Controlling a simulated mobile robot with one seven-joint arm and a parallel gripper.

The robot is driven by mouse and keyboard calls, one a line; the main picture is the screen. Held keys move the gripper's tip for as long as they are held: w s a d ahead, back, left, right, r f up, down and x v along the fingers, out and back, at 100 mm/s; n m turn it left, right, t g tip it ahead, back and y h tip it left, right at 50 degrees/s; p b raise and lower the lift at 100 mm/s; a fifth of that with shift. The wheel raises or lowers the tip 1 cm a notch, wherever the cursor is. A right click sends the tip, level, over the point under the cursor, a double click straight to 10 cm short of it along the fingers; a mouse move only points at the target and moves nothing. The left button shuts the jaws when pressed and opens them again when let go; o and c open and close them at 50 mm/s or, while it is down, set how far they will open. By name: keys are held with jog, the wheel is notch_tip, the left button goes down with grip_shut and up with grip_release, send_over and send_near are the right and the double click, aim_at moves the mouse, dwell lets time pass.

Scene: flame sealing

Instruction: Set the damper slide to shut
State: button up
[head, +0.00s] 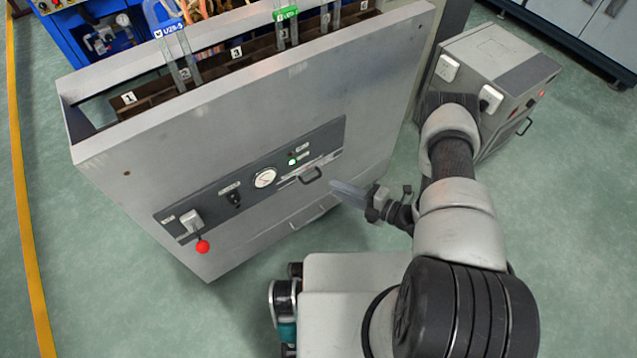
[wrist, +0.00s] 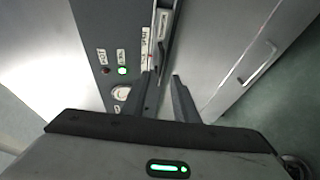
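The damper slide's dark handle (head: 311,176) sits at the right end of the dark control panel on the cabinet's front, by a pale slot plate.
The panel also holds a round gauge (head: 265,178), a lit green lamp (head: 292,162), and a red-knobbed lever (head: 202,246) at its left end. A grey box unit (head: 492,75) stands right of the cabinet.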

aim_at(319, 172)
jog(key=b+x, duration=0.1)
jog(key=x, duration=0.7)
jog(key=shift+c, duration=0.3)
grip_shut()
dwell(1.0)
